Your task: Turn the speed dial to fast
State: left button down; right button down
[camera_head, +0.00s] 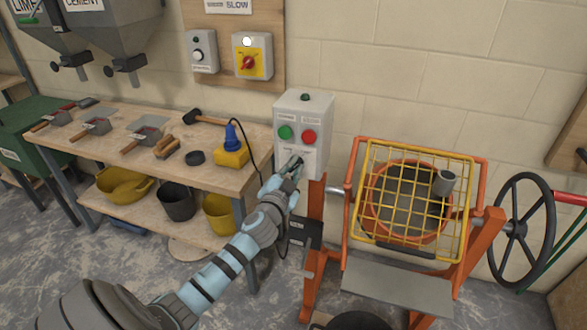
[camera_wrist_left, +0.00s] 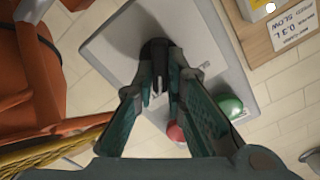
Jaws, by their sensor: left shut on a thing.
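The grey control box (camera_head: 304,125) stands beside the mixer, with a green button (camera_head: 284,132) and a red button (camera_head: 309,137) on its front. My left gripper (camera_head: 295,166) reaches the lower part of this front, below the buttons. In the left wrist view its fingers (camera_wrist_left: 160,88) are closed on a black dial (camera_wrist_left: 154,50) on the box face. The fingers cover part of the dial, and its pointer and scale marks cannot be read. The green button (camera_wrist_left: 230,106) and red button (camera_wrist_left: 176,132) also show there. My right gripper is not in view.
The orange mixer with a yellow grid guard (camera_head: 412,190) stands right of the box. A workbench (camera_head: 225,182) with trowels, a mallet and a yellow-blue tool is on the left. A board above has a red-yellow switch (camera_head: 250,64) and a sign reading SLOW (camera_head: 228,5).

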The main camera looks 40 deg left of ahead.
pick_arm(q)
jog(key=c, duration=1.6)
grip_release()
jog(key=shift+c, duration=0.2)
jog(key=shift+s, duration=0.1)
jog(key=v, duration=1.2)
